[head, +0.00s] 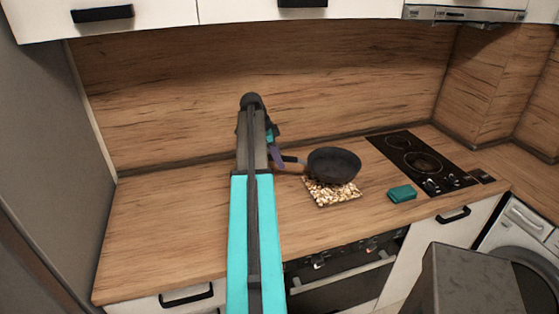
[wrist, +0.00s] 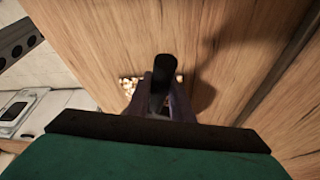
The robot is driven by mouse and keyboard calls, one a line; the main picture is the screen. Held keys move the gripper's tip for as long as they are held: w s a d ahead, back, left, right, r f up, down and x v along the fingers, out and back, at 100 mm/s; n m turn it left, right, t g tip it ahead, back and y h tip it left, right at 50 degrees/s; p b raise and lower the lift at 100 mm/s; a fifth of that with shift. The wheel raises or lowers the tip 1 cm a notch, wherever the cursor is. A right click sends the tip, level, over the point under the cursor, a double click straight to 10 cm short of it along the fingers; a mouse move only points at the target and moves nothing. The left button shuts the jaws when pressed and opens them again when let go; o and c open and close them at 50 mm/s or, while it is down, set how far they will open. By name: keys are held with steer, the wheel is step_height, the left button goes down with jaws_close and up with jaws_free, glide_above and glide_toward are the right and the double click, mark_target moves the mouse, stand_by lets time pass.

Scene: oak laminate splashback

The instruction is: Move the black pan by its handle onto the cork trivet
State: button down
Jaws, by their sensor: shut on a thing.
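The black pan (head: 333,166) is upright over the back part of the speckled cork trivet (head: 335,194) in the head view. I cannot tell whether its base touches the trivet or hangs just above it. My gripper (head: 280,160) is to the left of the pan, shut on its handle (head: 293,160). In the wrist view, the dark handle (wrist: 163,70) stands between the fingers of my gripper (wrist: 163,100). A piece of the trivet (wrist: 129,86) shows beside the fingers there, and the pan's bowl cannot be made out.
A teal block (head: 402,193) lies right of the trivet, in front of the black hob (head: 422,163). The wooden splashback (head: 330,95) rises behind the counter (head: 150,225). The counter's left part is clear. Upper cabinets (head: 240,10) hang above.

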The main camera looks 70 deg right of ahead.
steer(key=shift+f+b, duration=1.65)
steer(key=shift+f, duration=1.6)
steer(key=shift+f+b, duration=0.35)
steer(key=shift+f, duration=0.2)
steer(key=c, duration=1.5)
jaws_free()
steer(key=shift+f, duration=0.1)
steer(key=shift+w+a+r, duration=0.35)
steer(key=shift+w+a, duration=0.3)
steer(key=shift+w, duration=0.7)
steer(key=shift+w+a+r, duration=0.35)
steer(key=shift+w+a, duration=0.3)
steer(key=shift+w, duration=0.7)
steer(key=shift+w+a+r, duration=0.35)
steer(key=shift+w+a, duration=0.3)
steer(key=shift+w, duration=0.7)
steer(key=shift+r+p, duration=0.15)
steer(key=shift+p, duration=0.15)
steer(key=shift+r+p, duration=1.65)
steer(key=shift+r, duration=2.25)
